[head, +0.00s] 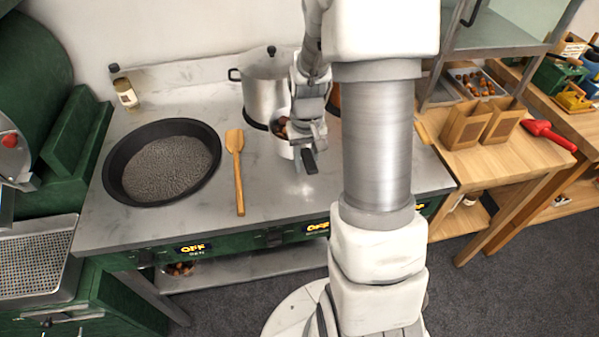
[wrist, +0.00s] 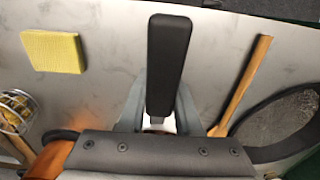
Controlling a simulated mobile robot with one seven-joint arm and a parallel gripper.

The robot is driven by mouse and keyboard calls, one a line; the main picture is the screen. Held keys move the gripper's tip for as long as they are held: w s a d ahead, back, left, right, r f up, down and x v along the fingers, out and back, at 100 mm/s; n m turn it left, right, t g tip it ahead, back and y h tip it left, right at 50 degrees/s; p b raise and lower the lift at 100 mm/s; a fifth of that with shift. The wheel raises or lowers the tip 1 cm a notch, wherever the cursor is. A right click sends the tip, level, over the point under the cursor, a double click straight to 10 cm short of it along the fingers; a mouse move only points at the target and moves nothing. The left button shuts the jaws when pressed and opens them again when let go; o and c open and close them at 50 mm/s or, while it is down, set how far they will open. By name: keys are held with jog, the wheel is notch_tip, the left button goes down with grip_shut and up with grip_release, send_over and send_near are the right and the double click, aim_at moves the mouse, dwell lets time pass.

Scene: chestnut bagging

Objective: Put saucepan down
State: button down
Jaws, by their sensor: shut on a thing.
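The small saucepan (head: 283,149) is pale metal with brown chestnuts in it and a black handle. It is upright over the grey worktop (head: 270,205), in front of the tall lidded pot. I cannot tell whether its base touches the surface. My gripper (head: 308,152) is shut on the saucepan handle, which points toward the front. In the wrist view the black handle (wrist: 168,62) runs up between the two grey fingers. My gripper partly hides the saucepan body in the head view, and the wrist view hides most of it.
A wooden spatula (head: 238,170) and a wide black pan (head: 165,162) of grey grains lie to the left. The tall steel pot (head: 264,88) stands close behind. A yellow sponge (wrist: 52,52) lies on the worktop. The front strip of worktop is clear.

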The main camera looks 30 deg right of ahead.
jog(key=shift+w+a+f, duration=0.35)
jog(key=shift+w+a, duration=0.1)
jog(key=shift+w, duration=0.15)
jog(key=shift+f, duration=2.05)
jog(key=shift+f, duration=0.15)
jog(key=c, duration=0.6)
grip_release()
jog(key=shift+s, duration=0.1)
